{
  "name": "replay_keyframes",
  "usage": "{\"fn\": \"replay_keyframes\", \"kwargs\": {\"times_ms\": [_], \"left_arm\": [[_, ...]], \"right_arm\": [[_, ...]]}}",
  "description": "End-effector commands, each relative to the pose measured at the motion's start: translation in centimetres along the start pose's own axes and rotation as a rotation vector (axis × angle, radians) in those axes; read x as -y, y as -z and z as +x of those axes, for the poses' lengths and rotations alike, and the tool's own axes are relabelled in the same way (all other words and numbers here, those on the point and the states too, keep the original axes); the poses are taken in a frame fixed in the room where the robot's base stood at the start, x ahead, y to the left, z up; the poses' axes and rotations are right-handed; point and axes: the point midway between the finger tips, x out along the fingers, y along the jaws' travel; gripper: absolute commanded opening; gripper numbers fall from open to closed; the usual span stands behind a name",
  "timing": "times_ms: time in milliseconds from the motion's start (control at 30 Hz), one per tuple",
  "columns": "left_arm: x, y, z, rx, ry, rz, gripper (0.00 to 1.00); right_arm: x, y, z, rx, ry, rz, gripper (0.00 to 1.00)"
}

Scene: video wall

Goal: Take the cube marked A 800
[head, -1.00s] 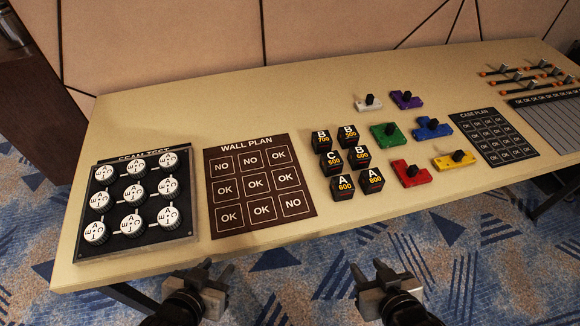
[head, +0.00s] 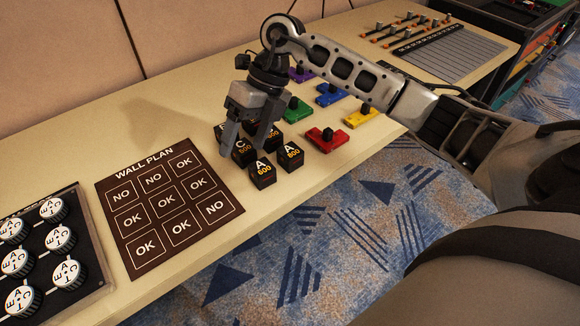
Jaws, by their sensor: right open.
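The cube marked A 800 (head: 290,156) is black with white and orange print. It stands on the table at the right of the front pair of cubes, and its number is small here. The cube marked A 600 (head: 262,173) stands just left of it. My right gripper (head: 242,144) points down, open, with its fingers over the cubes behind that pair, left of and behind A 800. A cube marked C (head: 243,153) shows between the fingers. The other cubes are largely hidden behind the gripper. My left gripper is out of view.
Red (head: 327,139), yellow (head: 361,117), green (head: 297,110) and blue (head: 330,95) knobbed pieces stand right of the cubes. The wall plan board (head: 170,205) lies to the left. The table's front edge is close in front of A 800.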

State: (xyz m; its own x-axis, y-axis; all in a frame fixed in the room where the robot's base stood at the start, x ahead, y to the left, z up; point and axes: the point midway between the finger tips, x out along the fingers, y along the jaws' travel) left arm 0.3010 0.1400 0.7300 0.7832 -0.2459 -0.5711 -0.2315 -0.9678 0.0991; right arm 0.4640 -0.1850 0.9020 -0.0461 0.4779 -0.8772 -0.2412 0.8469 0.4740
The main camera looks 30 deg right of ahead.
Motion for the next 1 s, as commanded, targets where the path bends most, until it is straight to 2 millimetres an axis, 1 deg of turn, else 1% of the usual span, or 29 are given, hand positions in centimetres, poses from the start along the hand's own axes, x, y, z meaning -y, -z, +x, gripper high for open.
{"fn": "replay_keyframes", "kwargs": {"times_ms": [33,100,200,267,367,600,733,800,1000], "left_arm": [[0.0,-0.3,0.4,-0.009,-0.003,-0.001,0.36],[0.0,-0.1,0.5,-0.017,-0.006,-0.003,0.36],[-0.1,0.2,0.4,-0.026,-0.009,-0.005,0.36],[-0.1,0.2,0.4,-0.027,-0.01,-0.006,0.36],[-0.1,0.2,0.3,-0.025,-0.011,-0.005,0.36],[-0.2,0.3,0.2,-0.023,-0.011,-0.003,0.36],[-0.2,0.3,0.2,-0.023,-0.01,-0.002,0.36],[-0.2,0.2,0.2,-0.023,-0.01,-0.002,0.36],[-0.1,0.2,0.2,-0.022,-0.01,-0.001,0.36]], "right_arm": [[3.1,-0.3,-2.2,-0.007,0.152,0.025,0.69],[5.9,-0.1,-5.1,-0.022,0.31,0.072,0.69],[8.2,0.3,-7.9,-0.035,0.446,0.13,0.69],[8.9,0.5,-8.6,-0.04,0.486,0.15,0.69],[9.8,0.8,-7.9,-0.046,0.506,0.161,0.69],[12.1,1.2,-3.3,-0.047,0.501,0.159,0.69],[13.1,1.3,-1.2,-0.045,0.5,0.158,0.69],[13.5,1.3,-0.5,-0.043,0.5,0.157,0.69],[14.0,1.4,0.6,-0.043,0.499,0.155,0.69]]}}
